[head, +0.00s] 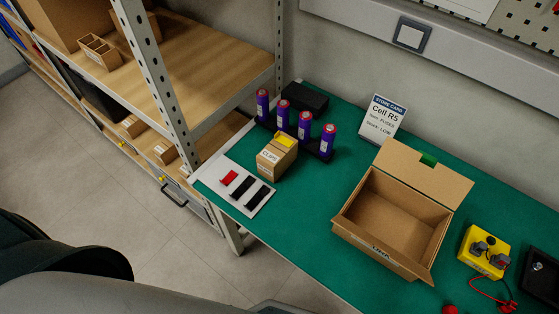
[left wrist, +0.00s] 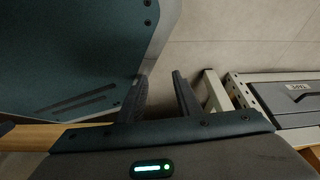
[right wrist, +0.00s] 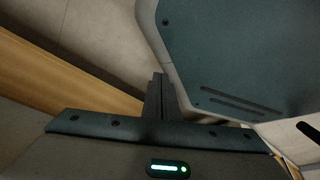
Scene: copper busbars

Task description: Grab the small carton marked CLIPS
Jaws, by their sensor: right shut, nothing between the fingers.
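The small carton marked CLIPS (head: 270,164) stands on the green table mat near its left end in the head view. It is brown cardboard with a white label and a yellow patch on top. My left gripper (left wrist: 163,92) shows in the left wrist view with its fingers apart and nothing between them. My right gripper (right wrist: 160,92) shows in the right wrist view with its fingers together and empty. Neither gripper shows in the head view, and the carton shows in neither wrist view.
Several purple cells (head: 305,127) in a dark holder stand right behind the carton. A white board (head: 233,194) with red and black pieces lies in front-left. An open cardboard box (head: 394,222) and yellow device (head: 484,250) are to the right. A metal shelf post (head: 155,80) rises at left.

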